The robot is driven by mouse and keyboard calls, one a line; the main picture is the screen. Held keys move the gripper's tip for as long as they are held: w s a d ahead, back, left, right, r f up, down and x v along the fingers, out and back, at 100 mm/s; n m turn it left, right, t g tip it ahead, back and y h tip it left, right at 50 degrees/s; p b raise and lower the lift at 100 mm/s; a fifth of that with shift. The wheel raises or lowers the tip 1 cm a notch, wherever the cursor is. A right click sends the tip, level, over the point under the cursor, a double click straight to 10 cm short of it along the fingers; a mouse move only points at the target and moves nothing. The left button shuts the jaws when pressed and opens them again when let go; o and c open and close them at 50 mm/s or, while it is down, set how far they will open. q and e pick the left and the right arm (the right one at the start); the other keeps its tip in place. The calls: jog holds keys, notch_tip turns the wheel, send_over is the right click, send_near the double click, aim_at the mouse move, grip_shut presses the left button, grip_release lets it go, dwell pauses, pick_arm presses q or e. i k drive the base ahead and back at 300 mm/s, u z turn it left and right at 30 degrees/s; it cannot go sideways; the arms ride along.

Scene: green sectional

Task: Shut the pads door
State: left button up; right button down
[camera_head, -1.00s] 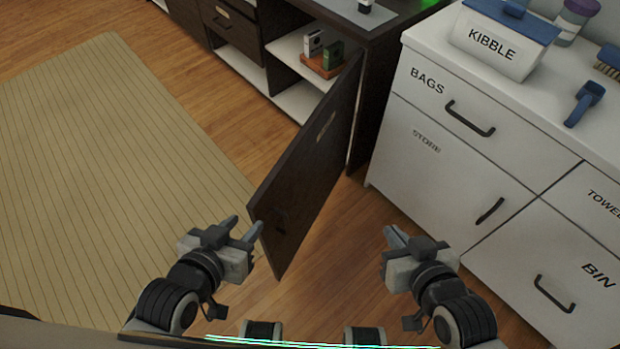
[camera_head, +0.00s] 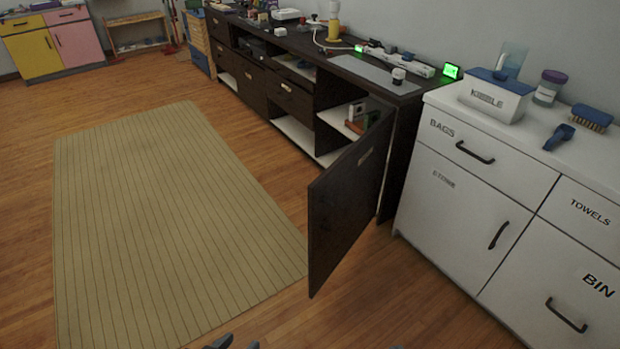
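The dark brown door (camera_head: 345,205) stands wide open, swung out from the right end of the dark low cabinet (camera_head: 398,150). It carries a small tan label too small to read. Behind it the open compartment shows small boxes on a shelf. My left gripper (camera_head: 238,343) shows only its fingertips at the bottom edge; they are apart with nothing seen between them. It is below and left of the door, not touching it. My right gripper (camera_head: 396,347) is barely a sliver at the bottom edge, so its state is hidden.
A white cabinet (camera_head: 460,215) with drawers stands close on the right, with a kibble box (camera_head: 495,97), scoop and brush on top. A striped beige rug (camera_head: 170,220) lies left of the door. Bare wooden floor (camera_head: 350,310) is free in front of the door.

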aim_at(343, 200)
jog(key=u, duration=0.55)
jog(key=i, duration=1.2)
jog(key=z, duration=0.55)
